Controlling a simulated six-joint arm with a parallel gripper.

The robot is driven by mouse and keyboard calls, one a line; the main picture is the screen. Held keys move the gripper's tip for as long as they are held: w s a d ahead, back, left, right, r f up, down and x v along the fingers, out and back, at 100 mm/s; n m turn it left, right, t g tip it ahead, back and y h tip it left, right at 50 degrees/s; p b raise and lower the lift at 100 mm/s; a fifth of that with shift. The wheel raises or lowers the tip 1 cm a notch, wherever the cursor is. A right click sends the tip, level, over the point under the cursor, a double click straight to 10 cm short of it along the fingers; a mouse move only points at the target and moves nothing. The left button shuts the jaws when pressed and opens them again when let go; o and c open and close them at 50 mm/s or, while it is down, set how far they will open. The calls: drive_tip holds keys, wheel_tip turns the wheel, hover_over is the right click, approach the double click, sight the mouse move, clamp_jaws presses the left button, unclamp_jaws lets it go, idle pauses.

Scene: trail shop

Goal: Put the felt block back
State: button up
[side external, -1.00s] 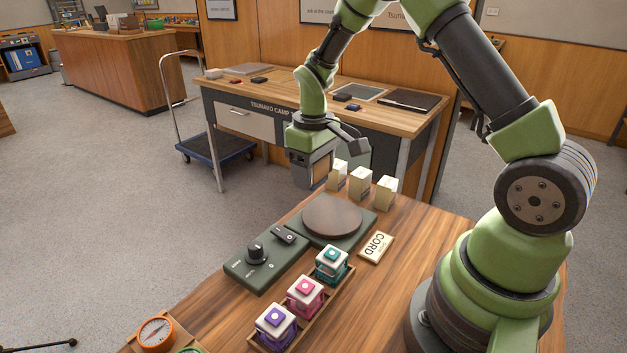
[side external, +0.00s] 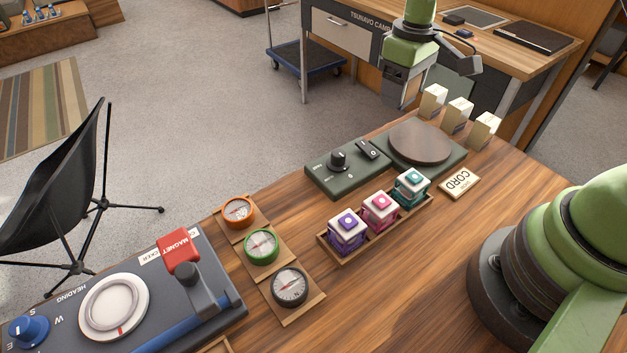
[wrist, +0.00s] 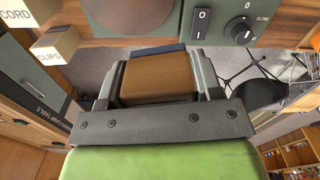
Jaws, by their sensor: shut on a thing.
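My gripper (wrist: 160,85) is shut on the felt block (wrist: 158,78), a brown block with a dark blue strip along one edge, held between the two fingers in the wrist view. In the side external view my gripper (side external: 402,92) hangs in the air near the far edge of the wooden table, beyond the round brown disc (side external: 421,142) and left of several small cream boxes. There the block is mostly hidden by the fingers.
A green panel with a black knob (side external: 338,160) stands beside the disc. A tray (side external: 385,226) holds three colored cubes. A cream box (side external: 433,100) stands close right of my gripper.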

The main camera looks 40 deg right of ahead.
drive_tip(key=w+a+n, duration=0.2)
drive_tip(key=a+n, duration=0.7)
drive_tip(key=a, duration=0.1)
drive_tip(key=n, duration=1.2)
hover_over(297, 197)
wheel_tip(297, 197, down, 7)
drive_tip(key=shift+r, duration=0.15)
drive_tip(key=shift+m, duration=0.3)
drive_tip(key=shift+w+f, duration=0.1)
drive_tip(key=shift+f, duration=2.25)
drive_tip(key=shift+f, duration=0.1)
drive_tip(key=o, duration=0.9)
wheel_tip(297, 197, up, 12)
drive_tip(key=shift+r, duration=0.2)
